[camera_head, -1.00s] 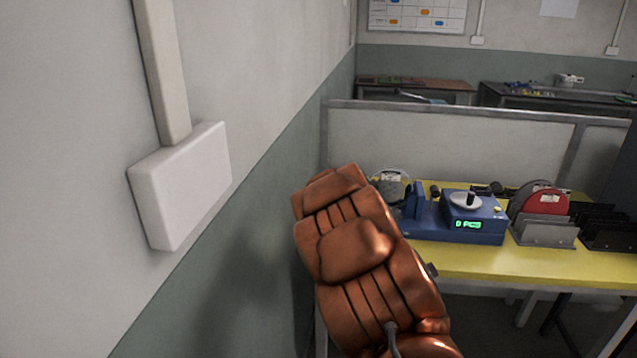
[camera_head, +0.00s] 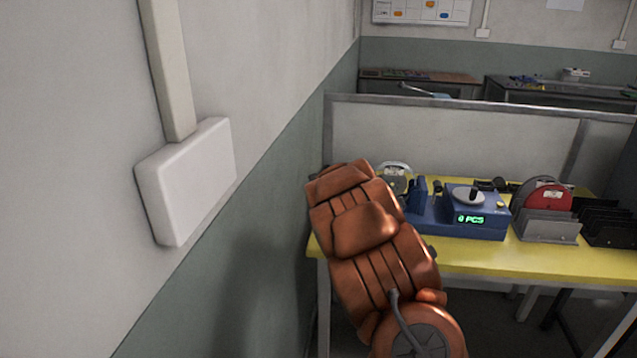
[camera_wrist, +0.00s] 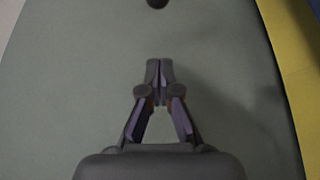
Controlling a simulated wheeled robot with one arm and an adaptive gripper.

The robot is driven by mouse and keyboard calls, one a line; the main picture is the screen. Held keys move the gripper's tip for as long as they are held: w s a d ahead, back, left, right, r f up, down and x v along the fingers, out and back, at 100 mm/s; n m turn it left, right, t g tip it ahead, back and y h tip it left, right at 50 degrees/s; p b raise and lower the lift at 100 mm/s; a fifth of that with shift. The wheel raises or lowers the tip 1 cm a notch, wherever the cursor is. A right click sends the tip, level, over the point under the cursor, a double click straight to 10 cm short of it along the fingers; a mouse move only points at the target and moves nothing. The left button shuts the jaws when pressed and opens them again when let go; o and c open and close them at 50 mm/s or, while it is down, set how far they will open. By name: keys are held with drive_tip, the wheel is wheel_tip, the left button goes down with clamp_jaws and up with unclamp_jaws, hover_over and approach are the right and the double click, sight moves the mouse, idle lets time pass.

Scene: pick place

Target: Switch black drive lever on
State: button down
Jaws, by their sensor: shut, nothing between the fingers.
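A blue machine (camera_head: 475,222) with a lit green display stands on the yellow table in the head view. I cannot tell which of these, if either, is the drive lever. In the wrist view my gripper (camera_wrist: 160,72) is shut and empty above a grey surface. A dark round thing (camera_wrist: 157,3) is cut off at the top edge, ahead of the fingertips and apart from them. My arm hides the gripper in the head view.
The yellow table (camera_head: 470,255) has a low partition (camera_head: 450,140) behind it. A red disc (camera_head: 550,198) and dark racks (camera_head: 605,220) stand right of the machine. A wall with a white box (camera_head: 187,180) is close on the left. Yellow also shows at the wrist view's right (camera_wrist: 298,50).

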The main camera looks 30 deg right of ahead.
drive_tip(key=p+x, duration=0.1)
drive_tip(key=x, duration=0.4)
drive_tip(key=shift+w+r, duration=0.1)
drive_tip(key=shift+w, duration=0.05)
drive_tip(key=d, duration=0.1)
drive_tip(key=s+d+p, duration=0.1)
drive_tip(key=d, duration=0.1)
drive_tip(key=shift+s+d+r+p, duration=0.25)
drive_tip(key=shift+s+r+p, duration=0.05)
drive_tip(key=shift+s, duration=0.05)
drive_tip(key=shift+d, duration=0.1)
